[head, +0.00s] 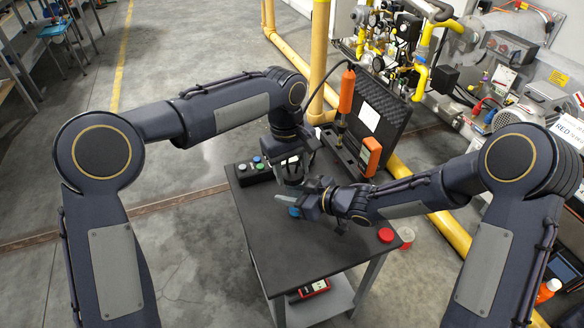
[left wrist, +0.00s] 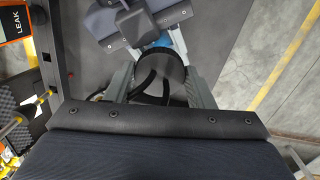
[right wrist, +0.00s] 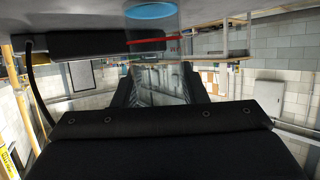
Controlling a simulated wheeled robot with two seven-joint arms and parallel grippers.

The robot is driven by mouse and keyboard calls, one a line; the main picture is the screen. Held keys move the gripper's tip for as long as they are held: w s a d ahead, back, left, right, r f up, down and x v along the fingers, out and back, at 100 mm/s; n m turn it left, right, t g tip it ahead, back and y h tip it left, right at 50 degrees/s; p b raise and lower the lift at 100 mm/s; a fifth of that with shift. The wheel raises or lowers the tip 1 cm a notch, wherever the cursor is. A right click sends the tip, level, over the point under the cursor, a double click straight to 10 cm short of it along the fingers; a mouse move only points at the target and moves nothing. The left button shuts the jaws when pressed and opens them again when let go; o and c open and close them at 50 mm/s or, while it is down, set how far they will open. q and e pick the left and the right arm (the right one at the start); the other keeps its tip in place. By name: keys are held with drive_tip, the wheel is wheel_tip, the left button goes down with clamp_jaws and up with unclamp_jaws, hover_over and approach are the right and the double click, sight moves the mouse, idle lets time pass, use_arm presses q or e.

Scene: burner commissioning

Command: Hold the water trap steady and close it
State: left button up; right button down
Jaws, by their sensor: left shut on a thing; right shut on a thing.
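The water trap's clear bowl (right wrist: 158,82) stands between my right gripper's fingers in the right wrist view. It has a red line and a blue disc (right wrist: 150,11) at one end. My right gripper (head: 309,203) is shut on the bowl from the side, low over the table. My left gripper (head: 293,180) points down from above and is shut on a round black cap (left wrist: 163,76) in the left wrist view. Blue of the trap (left wrist: 160,42) shows just past the cap. The grippers hide much of the trap, and whether cap and bowl are fully joined cannot be told.
The dark table (head: 290,238) has clear room at its front. A button box (head: 252,171) is at its left, an open black case (head: 368,115) with an orange tool (head: 346,92) at the back. A red cap (head: 385,235) lies at the right edge. Yellow pipes run behind.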

use_arm(q)
drive_tip(key=m, duration=0.2)
drive_tip(key=shift+m, duration=0.4)
drive_tip(key=o, duration=1.1)
drive_tip(key=shift+a+r, duration=0.15)
drive_tip(key=shift+r, duration=2.1)
drive_tip(key=shift+c, duration=0.5)
